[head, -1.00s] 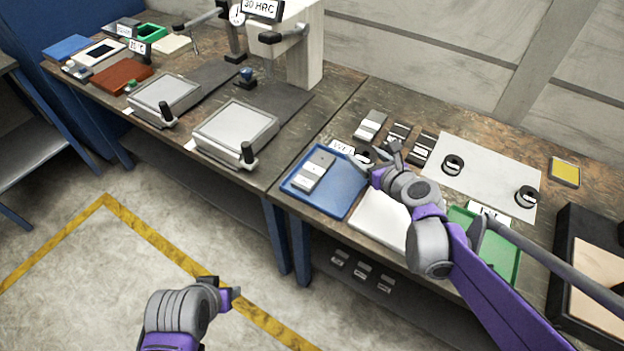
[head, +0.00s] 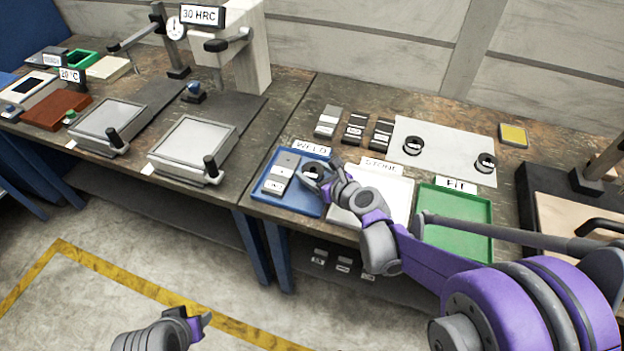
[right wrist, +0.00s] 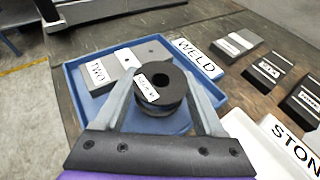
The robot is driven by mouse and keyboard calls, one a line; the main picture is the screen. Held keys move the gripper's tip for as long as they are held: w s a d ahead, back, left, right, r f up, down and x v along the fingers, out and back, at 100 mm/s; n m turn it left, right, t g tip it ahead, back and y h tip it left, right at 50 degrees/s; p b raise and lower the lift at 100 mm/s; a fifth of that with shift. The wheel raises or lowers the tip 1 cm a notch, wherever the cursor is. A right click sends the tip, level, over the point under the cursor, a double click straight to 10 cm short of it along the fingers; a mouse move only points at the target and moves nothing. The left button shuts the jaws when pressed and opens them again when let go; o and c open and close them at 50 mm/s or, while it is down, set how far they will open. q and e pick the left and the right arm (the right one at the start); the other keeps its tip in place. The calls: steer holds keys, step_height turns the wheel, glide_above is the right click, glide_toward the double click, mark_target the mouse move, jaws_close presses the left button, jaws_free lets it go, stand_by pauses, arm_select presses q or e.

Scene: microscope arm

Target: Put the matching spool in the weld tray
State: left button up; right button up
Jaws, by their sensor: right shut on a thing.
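My right gripper (head: 318,184) is shut on a black spool (right wrist: 158,86) with a white label. In the right wrist view the spool sits between the two fingers, over the right part of the blue weld tray (right wrist: 72,86). I cannot tell whether it touches the tray floor. Two other black spools stand on a white sheet, one at left (head: 413,146) and one at right (head: 486,162). My left gripper (head: 197,326) is low at the left, over the floor; its jaws are unclear.
The white STONE tray (head: 398,205) and green FIT tray (head: 457,207) lie to the right of the weld tray. Grey and dark blocks (head: 355,129) stand behind them. A dark box with a tan surface (head: 580,232) is at the far right.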

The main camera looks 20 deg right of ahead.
mark_target(313, 179)
step_height(313, 179, down, 3)
stand_by(0.3)
